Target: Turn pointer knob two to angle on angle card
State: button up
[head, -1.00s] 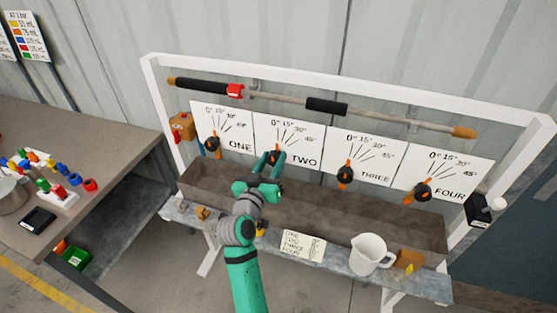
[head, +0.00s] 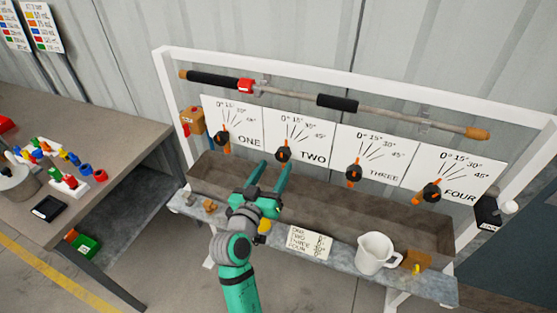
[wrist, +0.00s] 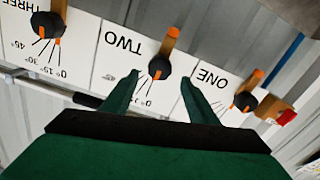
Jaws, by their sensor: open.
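Pointer knob two (head: 284,153) is a black knob with an orange pointer on the white dial plate marked TWO (head: 297,134). Its pointer stands close to upright, near the 0° end of the scale; the exact angle is hard to read. It also shows upside down in the wrist view (wrist: 158,68). My gripper (head: 275,165) is open and empty, in front of and below knob two. In the wrist view its fingers (wrist: 160,77) appear on both sides of the knob, apart from it. The angle card (head: 309,243) lies on the front ledge, its numbers too small to read.
Knobs one (head: 222,138), three (head: 353,173) and four (head: 431,191) sit on neighbouring dial plates. A rail (head: 400,118) with black grips runs above them. A brown trough (head: 360,215) lies below, with a white jug (head: 375,253) on the ledge. A cluttered table (head: 90,130) stands left.

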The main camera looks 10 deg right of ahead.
jog(key=shift+v, duration=2.25)
jog(key=s+a+f+n+y, duration=0.3)
jog(key=s+a+f+y, duration=0.1)
jog(key=s+f, duration=0.5)
jog(key=s+a+f+n+y, duration=0.2)
jog(key=s+a+f+y, duration=0.15)
jog(key=s+f, duration=0.5)
jog(key=s+a+r+m+y, duration=0.1)
jog(key=s+y, duration=0.1)
jog(key=s, duration=2.1)
